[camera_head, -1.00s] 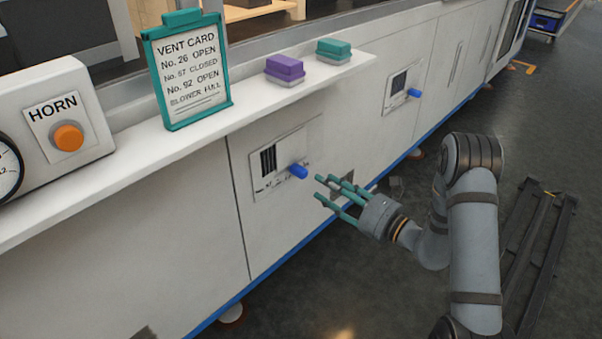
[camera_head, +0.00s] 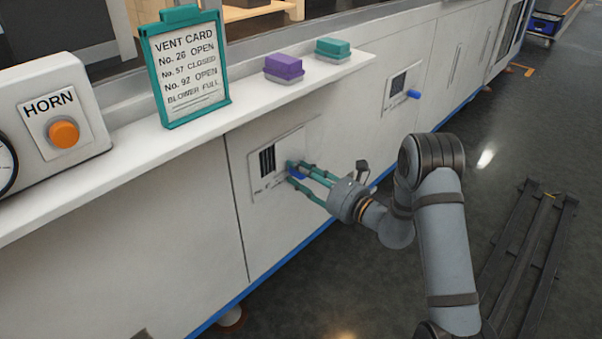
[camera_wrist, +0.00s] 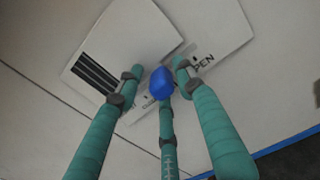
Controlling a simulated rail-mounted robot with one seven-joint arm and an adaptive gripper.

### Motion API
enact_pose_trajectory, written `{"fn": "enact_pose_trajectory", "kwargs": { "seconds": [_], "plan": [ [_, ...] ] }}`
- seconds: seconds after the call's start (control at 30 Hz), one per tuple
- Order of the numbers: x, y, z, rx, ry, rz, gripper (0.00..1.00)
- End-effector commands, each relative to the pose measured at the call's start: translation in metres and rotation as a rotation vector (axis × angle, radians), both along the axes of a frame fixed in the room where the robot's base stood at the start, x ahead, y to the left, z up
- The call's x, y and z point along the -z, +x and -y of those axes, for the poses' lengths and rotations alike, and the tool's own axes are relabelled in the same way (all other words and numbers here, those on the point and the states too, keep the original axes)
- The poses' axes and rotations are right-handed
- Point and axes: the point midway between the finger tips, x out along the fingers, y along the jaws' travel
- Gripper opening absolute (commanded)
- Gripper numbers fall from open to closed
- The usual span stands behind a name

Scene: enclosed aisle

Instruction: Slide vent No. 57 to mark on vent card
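The vent card (camera_head: 187,70), in a teal frame on the ledge, reads No. 26 OPEN, No. 57 CLOSED, No. 92 OPEN, BLOWER FULL. Below it, a vent (camera_head: 266,160) on the panel shows dark slots; its number is unreadable. In the wrist view its sliding plate (camera_wrist: 140,32) leaves the slots showing at left, with partly hidden lettering ending in "PEN" at right. My gripper (camera_head: 292,172) has its teal fingers around the vent's blue knob (camera_wrist: 161,82). In the wrist view, gaps show between the side fingers and the knob; contact with the lower finger is unclear.
A second vent (camera_head: 399,85) with a blue knob is farther along the panel. The ledge holds a purple block (camera_head: 284,67), a teal block (camera_head: 333,49) and a HORN box (camera_head: 55,110) with an orange button. Dark rails (camera_head: 535,250) lie on the floor at right.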

Motion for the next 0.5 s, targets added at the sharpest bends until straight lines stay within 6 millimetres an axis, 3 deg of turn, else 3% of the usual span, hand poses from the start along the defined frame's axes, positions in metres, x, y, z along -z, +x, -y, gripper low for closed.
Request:
{"fn": "enact_pose_trajectory", "kwargs": {
  "seconds": [0.5],
  "plan": [
    [-0.0016, 0.0008, 0.0011, 0.003, 0.003, 0.003, 0.05]
  ]
}}
